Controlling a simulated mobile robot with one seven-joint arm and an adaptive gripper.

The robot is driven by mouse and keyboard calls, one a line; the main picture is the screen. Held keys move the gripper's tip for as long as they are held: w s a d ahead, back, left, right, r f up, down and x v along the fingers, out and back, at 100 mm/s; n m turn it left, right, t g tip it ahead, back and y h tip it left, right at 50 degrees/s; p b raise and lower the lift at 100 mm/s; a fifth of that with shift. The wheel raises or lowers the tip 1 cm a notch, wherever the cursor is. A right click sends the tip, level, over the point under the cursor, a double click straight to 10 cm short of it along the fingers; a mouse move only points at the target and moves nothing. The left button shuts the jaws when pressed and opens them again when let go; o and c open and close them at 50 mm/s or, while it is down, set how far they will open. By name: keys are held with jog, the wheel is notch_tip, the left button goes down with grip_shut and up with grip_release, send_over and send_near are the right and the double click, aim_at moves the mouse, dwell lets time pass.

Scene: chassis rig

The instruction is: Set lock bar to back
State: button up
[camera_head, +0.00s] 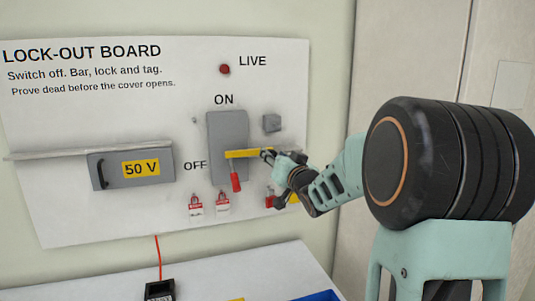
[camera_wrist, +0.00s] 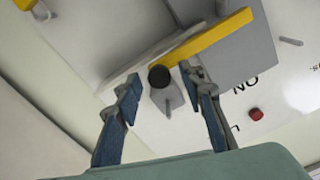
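The yellow lock bar (camera_head: 246,154) lies nearly level across the grey switch box (camera_head: 228,130) on the board. The red switch handle (camera_head: 236,182) hangs down below the bar, beside OFF. In the wrist view the lock bar (camera_wrist: 215,37) crosses the grey box, with a black round knob (camera_wrist: 158,77) at its near end. My gripper (camera_wrist: 161,80) is open, with its fingers on either side of the knob. I see gaps between the fingers and the knob. In the head view my gripper (camera_head: 269,156) is at the bar's right end and partly hides it.
Red padlocks (camera_head: 196,205) hang below the switch. A black meter (camera_head: 160,290) stands on the bench (camera_head: 230,276).

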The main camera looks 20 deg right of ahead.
jog(key=shift+w, duration=0.75)
grip_shut()
